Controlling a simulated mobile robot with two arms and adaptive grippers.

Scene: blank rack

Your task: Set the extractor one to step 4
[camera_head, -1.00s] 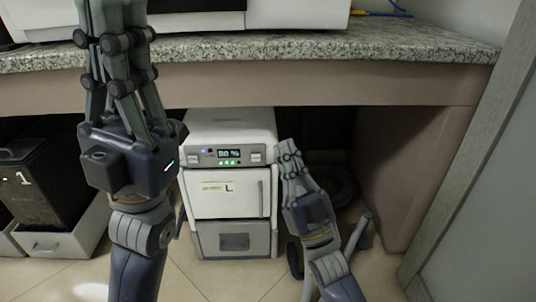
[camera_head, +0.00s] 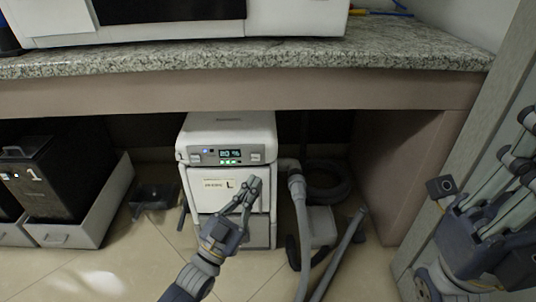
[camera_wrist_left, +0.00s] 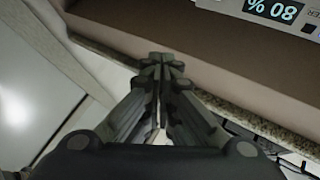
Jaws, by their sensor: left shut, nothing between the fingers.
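The extractor (camera_head: 228,147), a white box unit, stands on the floor under the counter. Its display (camera_head: 230,153) seems to read 80 %, with a row of small green lights below and a button at each side. The display also shows upside down at the top right of the left wrist view (camera_wrist_left: 275,9), reading 80 %. My left gripper (camera_head: 252,184) is shut and empty, in front of the extractor's door, below and right of the display; contact cannot be told. My right gripper (camera_head: 528,140) is at the right edge, partly cut off; its fingertips are unclear.
A granite counter (camera_head: 270,54) overhangs the extractor. A grey hose (camera_head: 299,205) and a grey box (camera_head: 322,227) are right of it. A black box (camera_head: 52,180) marked 1 stands at left. Floor is clear in front.

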